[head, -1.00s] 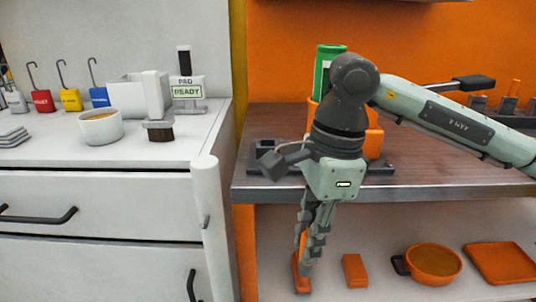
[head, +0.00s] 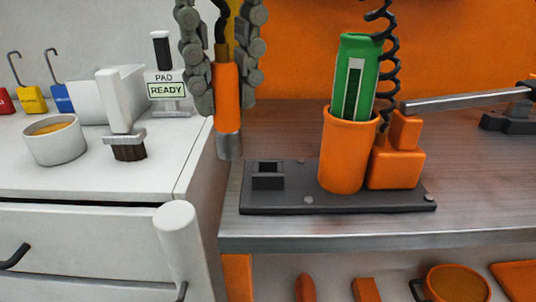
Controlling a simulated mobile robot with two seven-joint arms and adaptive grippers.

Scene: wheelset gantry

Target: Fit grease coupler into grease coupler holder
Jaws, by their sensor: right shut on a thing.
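The grease coupler (head: 228,95) is an orange sleeve with a silver metal tip at its lower end and a dark stem at its top. My right gripper (head: 226,85) comes down from the top edge, its grey jointed fingers on both sides of the coupler, shut on it. The coupler hangs nearly upright, tip down, in the air. What looks like the grease coupler holder (head: 268,178) is a small dark block with a square opening on the dark base plate (head: 330,203). It appears lower and to the right of the tip, apart from it. My left gripper is not in view.
A green cartridge (head: 356,80) stands in an orange cup (head: 343,160) on the plate, beside a black coiled hose (head: 388,50) and a lever (head: 465,100). Left, a white counter holds a bowl (head: 55,145), a brush (head: 126,120) and a READY sign (head: 166,90).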

